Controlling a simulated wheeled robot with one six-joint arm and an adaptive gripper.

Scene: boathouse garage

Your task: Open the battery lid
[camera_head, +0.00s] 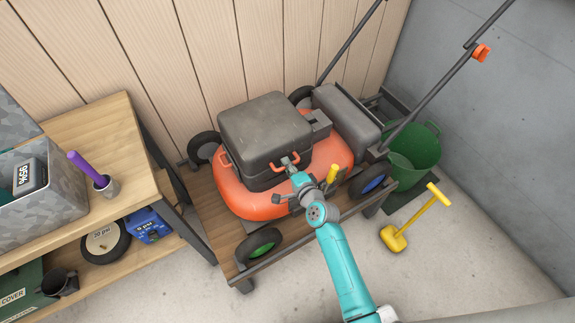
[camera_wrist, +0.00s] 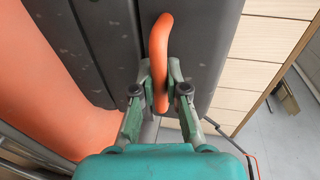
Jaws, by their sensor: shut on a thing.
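The battery lid (camera_head: 262,125) is a dark grey box-shaped cover on top of the orange mower (camera_head: 243,198). It looks closed in the head view. An orange handle (camera_wrist: 160,62) sticks out from the grey front face in the wrist view. My gripper (camera_wrist: 160,85) is shut on this orange handle, with one finger on each side of it. In the head view my gripper (camera_head: 292,166) is at the front right of the lid, and my arm partly hides the mower's front.
The mower stands on a low wooden platform (camera_head: 212,215) against a plank wall. A yellow T-shaped tool (camera_head: 395,238) and a green bucket (camera_head: 416,148) are at the right. A wooden bench (camera_head: 100,150) with a grey bin stands at the left. The front floor is clear.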

